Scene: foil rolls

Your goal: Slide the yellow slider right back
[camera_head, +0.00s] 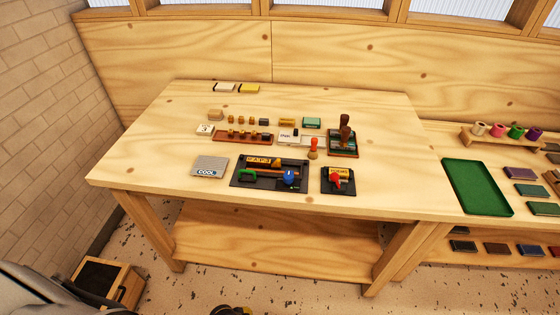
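A black device (251,181) lies near the front middle of the wooden table. It has a yellow lettered part (264,161), a green handle (247,175), an orange-brown bar and a blue knob (290,177). To its right is a smaller black device (326,187) with a yellow part (338,171) and a red knob (335,181). A white slotted piece (312,141) lies behind them. I cannot tell for sure which yellow part is the slider, or how far along it stands. Neither gripper can be made out.
A grey "COOL" plate (209,167) is at the front left. A stamp with a dark handle (345,128) stands on a pad at right; a red-handled stamp (313,147) stands nearer. A green tray (477,187) is on the right-hand table.

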